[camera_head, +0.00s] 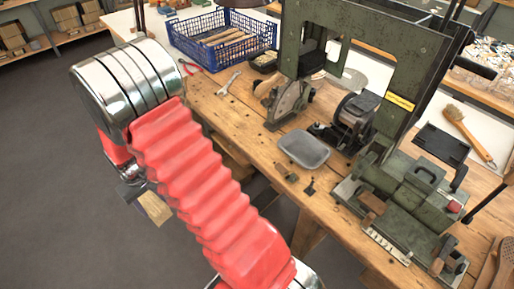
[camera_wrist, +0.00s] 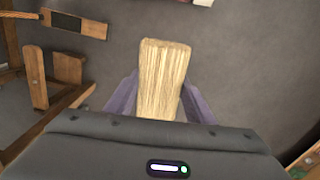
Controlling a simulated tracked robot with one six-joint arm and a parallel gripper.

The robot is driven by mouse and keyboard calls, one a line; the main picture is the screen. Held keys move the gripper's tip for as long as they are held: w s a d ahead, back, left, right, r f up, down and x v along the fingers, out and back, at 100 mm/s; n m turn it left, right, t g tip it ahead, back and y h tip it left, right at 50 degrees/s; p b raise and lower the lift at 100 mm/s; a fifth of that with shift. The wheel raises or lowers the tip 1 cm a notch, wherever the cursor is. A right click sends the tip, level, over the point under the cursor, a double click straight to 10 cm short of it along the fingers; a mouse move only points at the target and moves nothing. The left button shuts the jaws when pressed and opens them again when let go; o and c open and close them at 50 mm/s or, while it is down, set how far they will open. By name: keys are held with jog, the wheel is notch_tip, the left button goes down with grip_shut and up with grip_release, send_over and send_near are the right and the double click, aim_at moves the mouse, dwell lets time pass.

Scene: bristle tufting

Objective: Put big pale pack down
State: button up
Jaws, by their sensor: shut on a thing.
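The big pale pack (camera_wrist: 163,72) is a straw-coloured bundle of bristle, upright in the wrist view. My gripper (camera_wrist: 159,100) is shut on its lower part, with one purple-grey finger on each side. The pack's far end sticks out past the fingertips, and its near end is hidden behind my gripper body. In the head view the pack (camera_head: 155,208) hangs below my red arm, over the dark floor and to the left of the workbench. My gripper (camera_head: 137,192) is partly hidden by the arm there.
The wooden workbench (camera_head: 230,108) carries a blue crate (camera_head: 222,41), a wrench (camera_head: 229,83), a grey metal tray (camera_head: 304,149) and a green machine (camera_head: 410,190). A brush (camera_head: 469,134) lies at the right. Floor (camera_head: 60,160) at the left is clear. Wooden framework (camera_wrist: 35,75) shows left in the wrist view.

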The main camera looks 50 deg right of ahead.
jog(key=shift+w, duration=0.2)
dwell(0.3)
